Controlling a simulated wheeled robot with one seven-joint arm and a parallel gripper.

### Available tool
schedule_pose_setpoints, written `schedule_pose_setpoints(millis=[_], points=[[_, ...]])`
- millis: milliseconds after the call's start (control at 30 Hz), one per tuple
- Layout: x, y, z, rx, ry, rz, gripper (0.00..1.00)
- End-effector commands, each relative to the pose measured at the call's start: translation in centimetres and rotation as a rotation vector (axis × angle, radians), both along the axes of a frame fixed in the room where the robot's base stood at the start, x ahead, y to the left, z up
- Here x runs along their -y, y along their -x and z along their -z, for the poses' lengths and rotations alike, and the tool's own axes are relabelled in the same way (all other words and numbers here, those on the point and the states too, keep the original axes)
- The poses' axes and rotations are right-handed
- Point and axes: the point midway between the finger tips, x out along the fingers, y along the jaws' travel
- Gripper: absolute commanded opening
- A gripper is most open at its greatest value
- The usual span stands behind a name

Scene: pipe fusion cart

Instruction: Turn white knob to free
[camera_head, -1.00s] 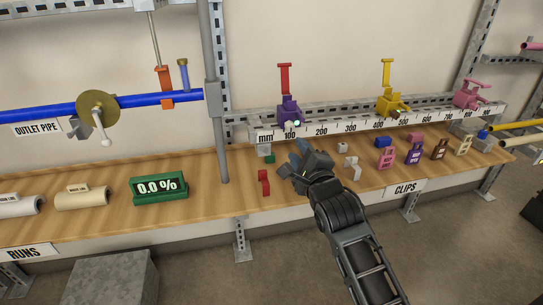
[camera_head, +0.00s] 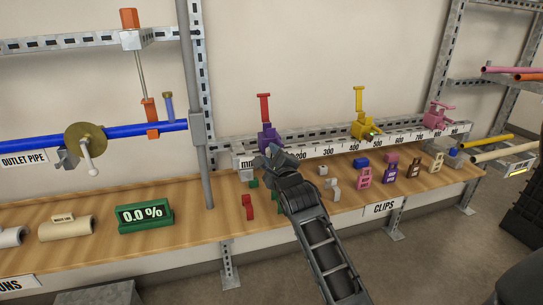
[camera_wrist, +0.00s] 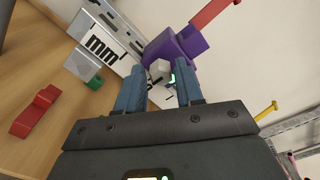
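My gripper (camera_head: 274,156) is just in front of the clamp. In the wrist view its two blue-grey fingers (camera_wrist: 160,82) are apart and empty, with the knob between their tips in the picture. I cannot tell whether they touch it.
The ruler rail (camera_head: 320,149) also carries a yellow clamp (camera_head: 364,128) and a pink clamp (camera_head: 437,118). A red piece (camera_head: 248,207), a green display (camera_head: 145,215) and several clips lie on the wooden bench (camera_head: 190,232). A grey post (camera_head: 197,130) stands left of my gripper.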

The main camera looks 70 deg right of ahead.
Motion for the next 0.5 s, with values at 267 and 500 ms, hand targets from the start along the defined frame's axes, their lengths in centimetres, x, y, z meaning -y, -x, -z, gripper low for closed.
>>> schedule_pose_setpoints(millis=[267,500], points=[[-0.03,0.01,0.03,0.000,0.000,0.000,0.27],[-0.05,0.02,0.03,0.000,0.000,0.000,0.04]])
